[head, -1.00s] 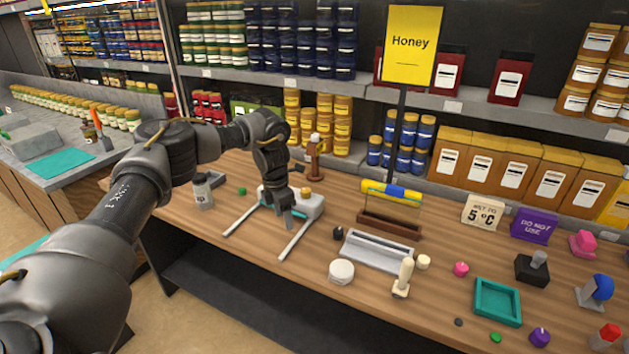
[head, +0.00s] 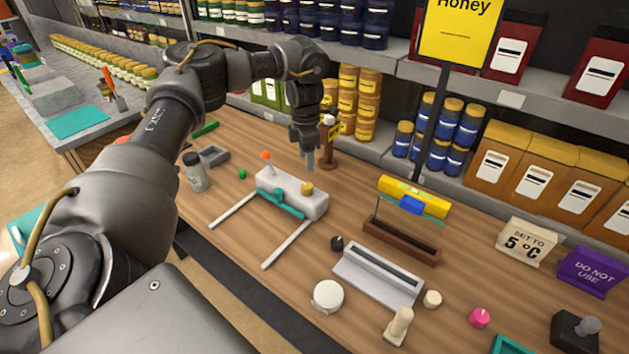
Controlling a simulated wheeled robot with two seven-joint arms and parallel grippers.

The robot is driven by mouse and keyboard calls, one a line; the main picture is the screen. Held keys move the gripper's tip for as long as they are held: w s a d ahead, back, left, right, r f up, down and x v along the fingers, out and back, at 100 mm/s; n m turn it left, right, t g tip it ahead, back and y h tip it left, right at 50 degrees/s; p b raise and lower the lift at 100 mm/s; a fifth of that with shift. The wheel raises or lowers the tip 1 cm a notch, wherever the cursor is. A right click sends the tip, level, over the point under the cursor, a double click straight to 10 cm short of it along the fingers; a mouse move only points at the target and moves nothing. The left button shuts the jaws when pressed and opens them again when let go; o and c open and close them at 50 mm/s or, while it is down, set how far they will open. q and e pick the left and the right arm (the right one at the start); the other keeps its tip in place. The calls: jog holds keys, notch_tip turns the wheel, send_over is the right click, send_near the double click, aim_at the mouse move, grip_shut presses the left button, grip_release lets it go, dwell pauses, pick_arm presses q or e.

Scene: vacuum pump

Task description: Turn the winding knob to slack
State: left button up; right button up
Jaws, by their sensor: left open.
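A white block-shaped device (head: 292,203) stands on the wooden table with two pale rails reaching toward the front left. A small gold knob (head: 307,189) sits on its top near the right end; it looks like the winding knob, though I cannot be sure. An orange-tipped lever (head: 267,157) and a teal bar (head: 278,204) are on the same device. My left gripper (head: 310,164) is open, points down and is empty. It shows just above the gold knob in the picture, apart from it. My right gripper is out of view.
A brown stand with a yellow roller (head: 413,196) and a grey tray (head: 377,275) lie to the right. Shelves of jars rise behind.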

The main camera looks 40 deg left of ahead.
aim_at(307, 185)
pick_arm(q)
jog(key=shift+s+f, duration=0.9)
jog(key=shift+s, duration=0.1)
jog(key=shift+w+f, duration=0.2)
jog(key=shift+f, duration=0.35)
jog(key=shift+w+f, duration=0.15)
jog(key=shift+f, duration=0.4)
jog(key=f, duration=0.1)
jog(key=w+f, duration=0.2)
jog(key=f, duration=0.1)
jog(key=shift+d, duration=0.1)
jog(key=shift+s+f, duration=0.3)
jog(key=shift+f, duration=0.55)
jog(key=shift+s+f, duration=0.1)
jog(key=shift+s, duration=0.1)
jog(key=shift+w+f, duration=0.2)
jog(key=shift+f, duration=0.2)
jog(key=shift+s+r, duration=0.1)
jog(key=c, duration=1)
jog(key=shift+o, duration=0.2)
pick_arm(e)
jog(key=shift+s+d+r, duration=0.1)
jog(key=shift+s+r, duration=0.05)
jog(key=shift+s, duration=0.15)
